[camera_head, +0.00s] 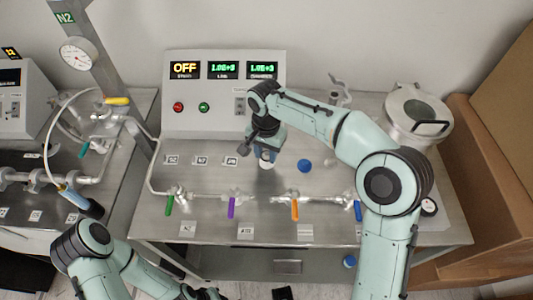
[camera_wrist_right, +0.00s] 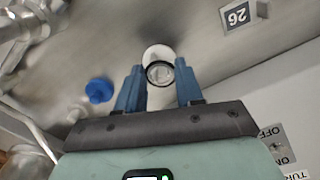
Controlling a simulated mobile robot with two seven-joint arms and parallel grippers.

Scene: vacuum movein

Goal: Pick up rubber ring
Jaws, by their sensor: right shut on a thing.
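My right gripper (camera_head: 267,157) points down over the metal bench, in front of the control box. In the right wrist view its two blue fingers (camera_wrist_right: 160,88) are closed on a small dark-rimmed rubber ring (camera_wrist_right: 160,73). A pale round fitting (camera_wrist_right: 157,52) shows right behind the ring; I cannot tell if they touch. In the head view the ring is too small to make out at the fingertips. My left arm is folded at the bottom left, and its gripper does not show clearly.
A blue cap (camera_head: 305,166) lies on the bench (camera_head: 330,225) to the right of the gripper. A pipe with several coloured-handled valves (camera_head: 231,205) runs along the front. The control box (camera_head: 212,121) stands behind, and a round metal chamber (camera_head: 413,112) stands at the right.

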